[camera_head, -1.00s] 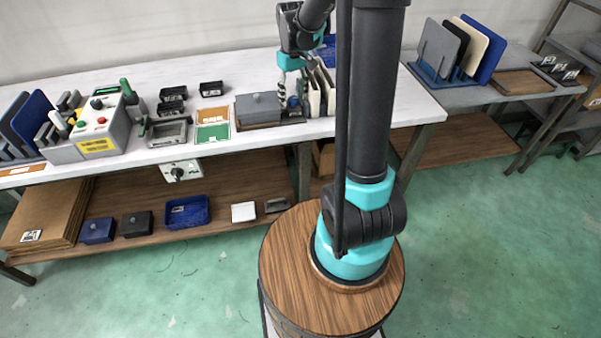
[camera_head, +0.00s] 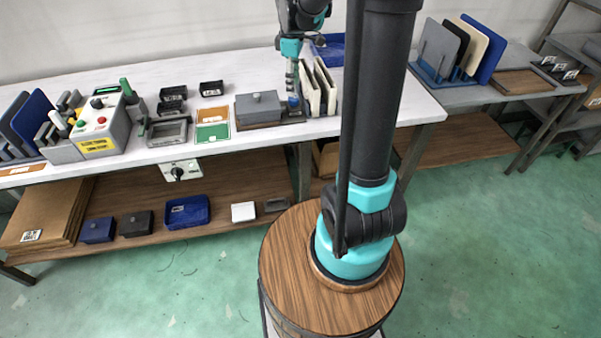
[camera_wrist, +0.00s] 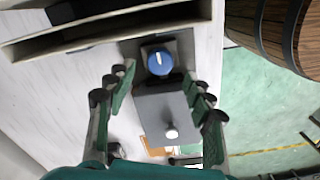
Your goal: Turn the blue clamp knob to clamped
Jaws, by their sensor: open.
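The blue clamp knob (camera_wrist: 160,62) is round with a white pointer mark. In the wrist view it sits on a dark base at the end of a grey block (camera_wrist: 165,115) that has a pale round handle. The pointer runs nearly up and down in that view. My gripper (camera_wrist: 160,80) is open, with one finger on each side of the block and knob; no contact shows. In the head view my gripper (camera_head: 291,78) hangs above the bench beside the grey block (camera_head: 258,106), and the knob (camera_head: 293,101) is a small blue patch under the fingers.
Upright pale panels in a holder (camera_head: 322,90) stand close to the right of the knob; their edges (camera_wrist: 110,32) also cross the top of the wrist view. An orange and green tray (camera_head: 212,124) lies left of the block.

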